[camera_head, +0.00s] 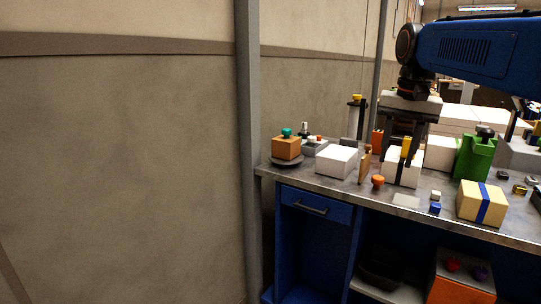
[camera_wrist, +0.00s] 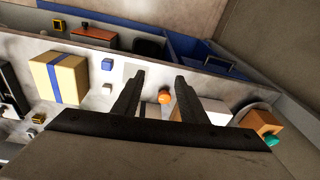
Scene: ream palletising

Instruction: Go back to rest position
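My gripper (camera_head: 404,142) hangs from my blue arm above the workbench, pointing down over a white block (camera_head: 403,170). In the wrist view its two dark fingers (camera_wrist: 160,76) stand apart, with nothing seen held between them. An orange knob (camera_wrist: 165,97) shows beyond the gap, and it stands on the bench near the white block in the head view (camera_head: 377,181). A yellow and dark upright piece (camera_head: 406,148) shows close to the gripper; I cannot tell whether they touch. Part of the white block is hidden by the fingers in the wrist view.
The bench (camera_head: 330,186) is crowded. A white box (camera_head: 337,161) and an orange-brown box (camera_head: 286,147) stand left of my gripper. A green container (camera_head: 474,158) and a cream box with a blue band (camera_head: 482,204) stand right. A grey post (camera_head: 247,150) rises at the bench's left end.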

